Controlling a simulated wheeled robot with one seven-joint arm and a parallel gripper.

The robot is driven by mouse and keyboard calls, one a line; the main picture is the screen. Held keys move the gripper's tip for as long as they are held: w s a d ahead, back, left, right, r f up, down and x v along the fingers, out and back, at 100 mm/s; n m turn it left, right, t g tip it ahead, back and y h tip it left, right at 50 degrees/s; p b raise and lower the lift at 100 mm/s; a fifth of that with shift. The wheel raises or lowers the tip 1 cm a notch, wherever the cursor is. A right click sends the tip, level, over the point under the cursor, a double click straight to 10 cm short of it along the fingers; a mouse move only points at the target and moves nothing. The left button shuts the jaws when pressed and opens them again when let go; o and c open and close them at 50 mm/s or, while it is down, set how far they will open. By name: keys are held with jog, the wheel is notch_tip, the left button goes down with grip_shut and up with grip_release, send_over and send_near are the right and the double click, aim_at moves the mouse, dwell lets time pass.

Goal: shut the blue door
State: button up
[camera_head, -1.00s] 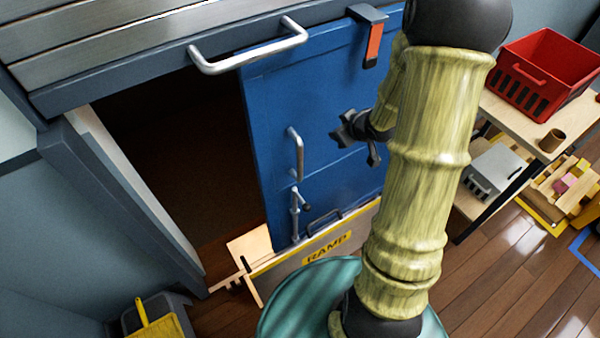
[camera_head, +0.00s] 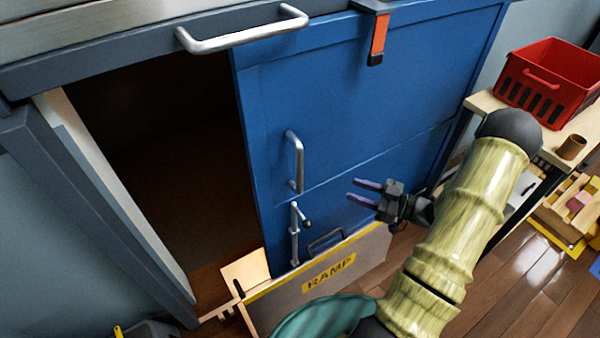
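The blue door (camera_head: 345,110) stands open, slid or swung to the right, with the dark opening (camera_head: 165,170) uncovered at its left. It has a silver upright handle (camera_head: 295,162) near its left edge and a small silver bolt (camera_head: 296,232) below that. My gripper (camera_head: 366,192) is in front of the door, right of the handle. Its two purple-tipped fingers point left and are apart, with nothing between them. It looks clear of the handle.
A board marked RAMP (camera_head: 330,272) leans at the door's foot. A silver bar handle (camera_head: 245,32) sits on the shutter above. An orange strap (camera_head: 379,38) hangs over the door's top. A red crate (camera_head: 552,80) and a brown cup (camera_head: 572,147) stand on a shelf at right.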

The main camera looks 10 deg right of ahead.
aim_at(300, 171)
jog(key=shift+a, duration=0.1)
jog(key=x, duration=1.7)
jog(key=shift+w+a, duration=0.1)
jog(key=shift+w, duration=0.15)
grip_shut()
